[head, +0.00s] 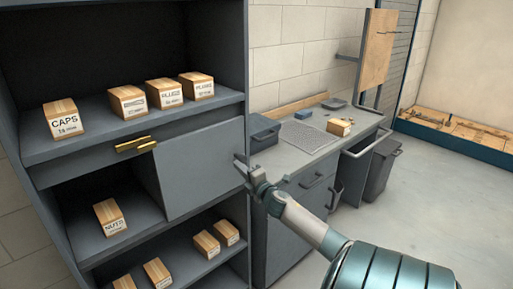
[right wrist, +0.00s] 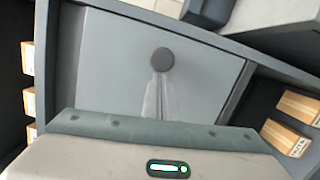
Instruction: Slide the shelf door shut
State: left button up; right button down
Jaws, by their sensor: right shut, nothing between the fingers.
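The shelf door (head: 203,168) is a flat grey panel across the right part of the shelf unit's middle compartment. The left part of that compartment is open, with a wooden NUTS box (head: 110,217) showing inside. My right gripper (head: 243,170) is shut and empty, in front of the door's right side. In the right wrist view, a dark round disc (right wrist: 163,60) shows on the grey door panel (right wrist: 112,68), just beyond the fingertips (right wrist: 160,78). I cannot tell whether the fingertips touch it. My left gripper is not in view.
Wooden boxes, one marked CAPS (head: 65,119), stand on the upper shelf (head: 95,140). More boxes (head: 207,244) are on the lower shelf. A brass-coloured piece (head: 136,145) is at the upper shelf's front edge. A grey workbench (head: 310,160) stands to the right; the floor (head: 430,200) beyond is clear.

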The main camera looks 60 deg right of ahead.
jog(key=b+v, duration=0.3)
jog(key=v, duration=1.4)
jog(key=shift+b, duration=0.3)
jog(key=shift+s+f, duration=0.1)
